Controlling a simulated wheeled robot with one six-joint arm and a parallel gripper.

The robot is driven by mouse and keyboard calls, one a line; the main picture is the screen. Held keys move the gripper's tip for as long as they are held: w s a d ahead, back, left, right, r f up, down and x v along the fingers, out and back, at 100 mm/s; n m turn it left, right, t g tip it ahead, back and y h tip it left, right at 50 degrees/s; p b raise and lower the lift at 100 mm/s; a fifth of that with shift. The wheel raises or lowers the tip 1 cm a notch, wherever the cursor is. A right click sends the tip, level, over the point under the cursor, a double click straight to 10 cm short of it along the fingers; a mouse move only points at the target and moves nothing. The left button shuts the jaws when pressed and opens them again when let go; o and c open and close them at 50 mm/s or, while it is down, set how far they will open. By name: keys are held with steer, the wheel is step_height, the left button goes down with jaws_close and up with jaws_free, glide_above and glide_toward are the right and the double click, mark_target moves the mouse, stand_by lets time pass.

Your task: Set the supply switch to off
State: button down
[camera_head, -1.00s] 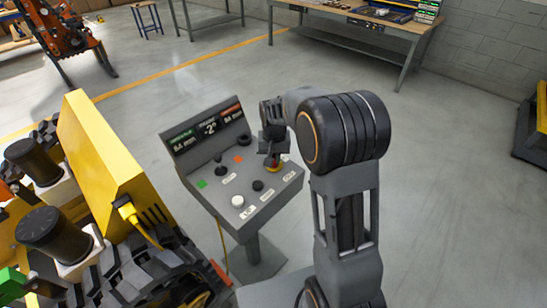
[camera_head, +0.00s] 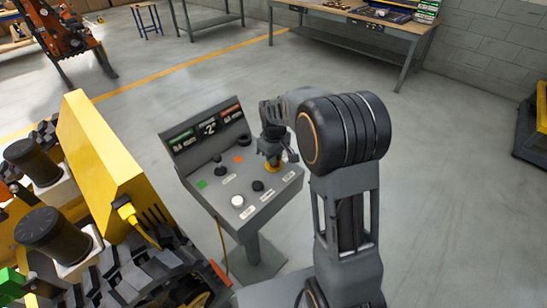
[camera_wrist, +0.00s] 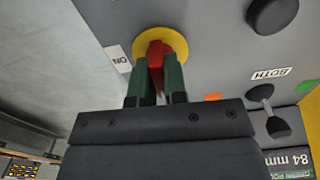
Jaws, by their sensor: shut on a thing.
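The supply switch is a red handle (camera_wrist: 156,57) on a round yellow plate (camera_wrist: 143,42) at one edge of the grey control panel (camera_wrist: 205,28). A label reading "ON" (camera_wrist: 119,58) sits beside the plate in the wrist view. My gripper (camera_wrist: 156,78) is shut on the red handle, with one green finger on each side of it. In the head view the yellow plate (camera_head: 272,166) shows under my gripper (camera_head: 272,158), and the red handle is mostly hidden there.
The panel also carries a black lever (camera_head: 219,167), a white button (camera_head: 238,201), a black knob (camera_head: 258,186) and a display (camera_head: 208,128). A yellow box on a tracked carrier (camera_head: 105,160) stands left of the panel. Floor right of my arm is clear.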

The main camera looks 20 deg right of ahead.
steer(key=shift+n, duration=0.3)
steer(key=c, duration=1.2)
jaws_free()
steer(key=shift+o, duration=0.2)
step_height(320, 180, up, 14)
